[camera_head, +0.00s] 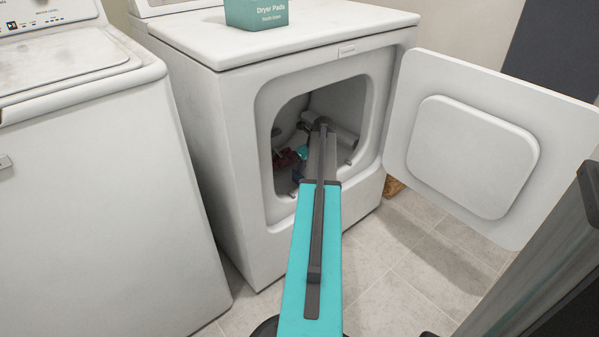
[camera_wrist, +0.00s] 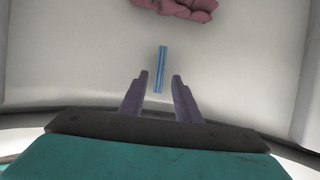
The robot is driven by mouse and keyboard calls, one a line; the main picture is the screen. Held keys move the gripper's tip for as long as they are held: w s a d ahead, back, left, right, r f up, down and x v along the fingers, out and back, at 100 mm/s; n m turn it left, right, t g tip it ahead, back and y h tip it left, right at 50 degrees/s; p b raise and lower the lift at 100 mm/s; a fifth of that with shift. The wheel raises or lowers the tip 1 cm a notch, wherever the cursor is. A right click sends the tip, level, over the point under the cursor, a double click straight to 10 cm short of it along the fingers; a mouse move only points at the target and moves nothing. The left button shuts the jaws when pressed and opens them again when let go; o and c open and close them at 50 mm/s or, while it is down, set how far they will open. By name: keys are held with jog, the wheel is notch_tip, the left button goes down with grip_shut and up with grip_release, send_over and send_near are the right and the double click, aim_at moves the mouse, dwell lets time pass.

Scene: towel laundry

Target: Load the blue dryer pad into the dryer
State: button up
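The blue dryer pad (camera_wrist: 161,68) shows in the wrist view as a narrow blue strip, seen nearly edge-on inside the dryer drum. My gripper (camera_wrist: 159,77) is open, its two dark fingers apart on either side of the pad's near end. A gap shows between the pad and each finger. I cannot tell whether the pad rests on the drum floor or is above it. In the head view the dryer (camera_head: 230,42) stands with its door (camera_head: 415,110) open, and my arm reaches through the opening. The pad cannot be made out there.
A dark red cloth (camera_wrist: 178,8) lies in the drum beyond the pad; it also shows in the head view (camera_head: 286,160). A teal Dryer Pads box (camera_head: 257,14) stands on the dryer top. A white washer (camera_head: 85,190) stands at left. The open door extends right.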

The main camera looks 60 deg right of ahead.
jog(key=shift+p+v, duration=0.6)
jog(key=shift+v, duration=1.55)
